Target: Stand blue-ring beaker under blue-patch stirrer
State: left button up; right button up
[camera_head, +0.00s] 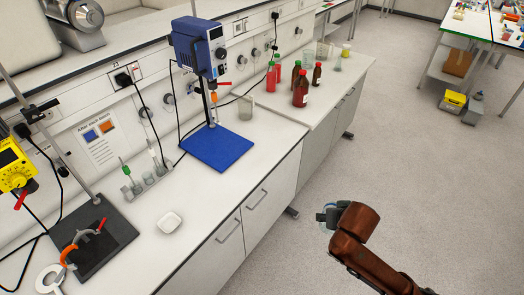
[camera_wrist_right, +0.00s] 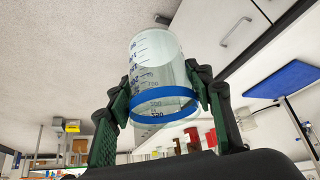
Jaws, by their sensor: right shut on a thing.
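The blue-ring beaker (camera_wrist_right: 160,75) is clear, with a volume scale and a blue band, and fills the middle of the right wrist view. My right gripper (camera_wrist_right: 162,95) is shut on it, with one finger on each side. In the head view my right gripper (camera_head: 329,217) is over the floor, right of the counter and apart from it. The beaker is hard to make out there. The blue stirrer (camera_head: 198,45) stands on the counter above a blue base plate (camera_head: 217,148). The plate is bare, and it also shows in the right wrist view (camera_wrist_right: 285,80). My left gripper is not in view.
A clear beaker (camera_head: 245,108) stands right of the blue plate. Red and brown bottles (camera_head: 300,88) stand farther back. A white dish (camera_head: 169,222) and small glassware (camera_head: 132,185) are nearer. A yellow stirrer (camera_head: 15,165) with a dark base (camera_head: 120,232) is at left.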

aim_at(222, 152)
jog(key=z, duration=0.55)
jog(key=i, duration=1.1)
jog(key=u, duration=2.1)
